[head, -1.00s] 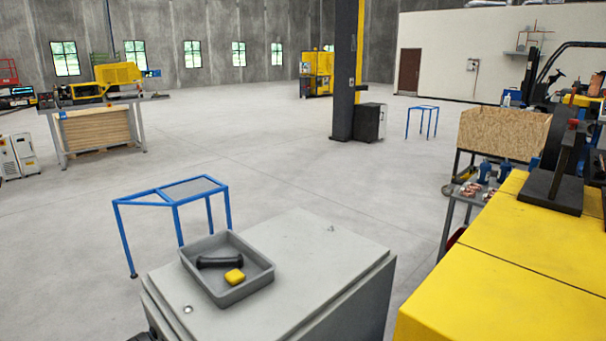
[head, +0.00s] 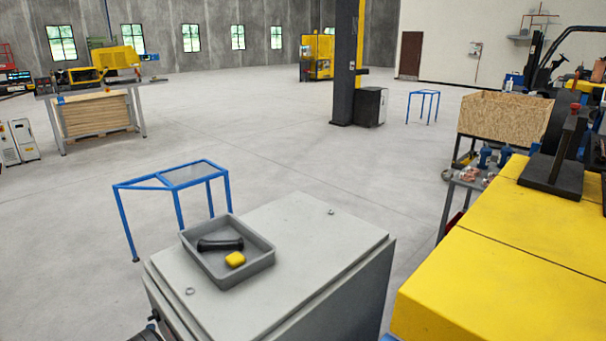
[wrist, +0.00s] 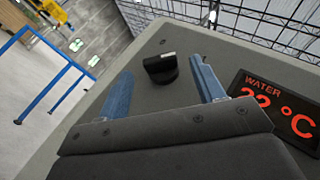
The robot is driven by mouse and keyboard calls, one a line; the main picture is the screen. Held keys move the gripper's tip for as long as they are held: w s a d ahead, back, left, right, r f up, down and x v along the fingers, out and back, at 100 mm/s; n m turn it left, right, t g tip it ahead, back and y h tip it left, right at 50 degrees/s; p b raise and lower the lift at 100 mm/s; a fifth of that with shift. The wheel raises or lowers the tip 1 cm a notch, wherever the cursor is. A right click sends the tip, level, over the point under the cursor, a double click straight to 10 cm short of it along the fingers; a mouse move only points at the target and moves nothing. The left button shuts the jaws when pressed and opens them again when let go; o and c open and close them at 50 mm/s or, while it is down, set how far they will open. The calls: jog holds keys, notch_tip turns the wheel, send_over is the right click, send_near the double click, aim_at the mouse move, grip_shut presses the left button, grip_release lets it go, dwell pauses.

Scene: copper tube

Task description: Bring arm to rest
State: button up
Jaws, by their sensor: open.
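My gripper (wrist: 160,66) shows in the wrist view with its two blue fingers spread apart and nothing held between them. A black knob (wrist: 161,68) on a grey panel (wrist: 230,55) appears between and beyond the fingertips. I cannot tell how far the fingers are from the panel. My gripper does not show in the head view.
A red-lettered water temperature display (wrist: 285,112) is right of the gripper, near wire mesh (wrist: 270,20).

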aim_at(148, 319)
jog(key=r+n+g, duration=0.1)
jog(key=n+g, duration=0.1)
jog(key=g, duration=0.1)
jog(key=w+r+n+g, duration=0.1)
jog(key=n+g, duration=0.1)
jog(key=g, duration=0.1)
jog(key=r+n+g, duration=0.1)
jog(key=g, duration=0.1)
jog(key=shift+w+r+n+g+y, duration=0.1)
jog(key=shift+w+n+g+y, duration=0.1)
jog(key=shift+n+g+y, duration=0.2)
jog(key=g+h, duration=0.1)
jog(key=g, duration=0.1)
jog(key=n+g+h, duration=0.1)
jog(key=g, duration=0.1)
jog(key=shift+w+r+n, duration=0.1)
jog(key=shift+r+n, duration=0.2)
jog(key=shift+r, duration=0.05)
jog(key=shift+a+r+n+g+h, duration=0.15)
jog(key=shift+n+g+h, duration=0.25)
jog(key=shift+g+h, duration=0.6)
jog(key=shift+w+r+g+h, duration=0.1)
jog(key=shift+g+h, duration=0.2)
jog(key=shift+g, duration=0.3)
jog(key=shift+s+r, duration=0.3)
jog(key=shift+s, duration=0.05)
